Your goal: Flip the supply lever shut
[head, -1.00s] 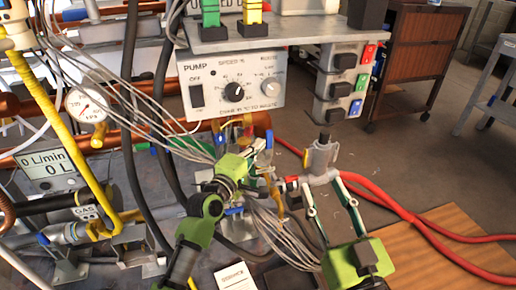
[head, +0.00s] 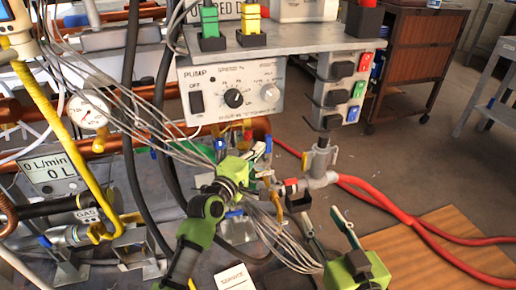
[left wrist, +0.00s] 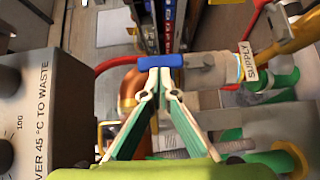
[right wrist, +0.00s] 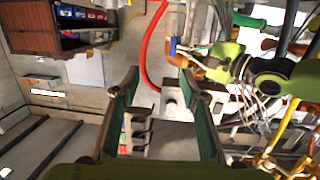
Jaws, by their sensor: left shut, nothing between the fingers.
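The supply lever has a blue handle (left wrist: 160,62). It sticks out to the left of a grey valve body beside the white SUPPLY label (left wrist: 247,62) in the left wrist view. My left gripper (left wrist: 160,72) is shut and empty, its fingertips right at the handle's near side; I cannot tell whether they touch it. In the head view my left gripper (head: 258,160) reaches in among the pipes and cables, its tips partly hidden. My right gripper (head: 322,213) is open and empty below the grey hose fitting. Its spread fingers show in the right wrist view (right wrist: 162,80).
The pump box (head: 232,92) and the shelf above it hang over the work area. Grey cables (head: 280,238) run between my two grippers. A pressure gauge (head: 88,110) stands at the left.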

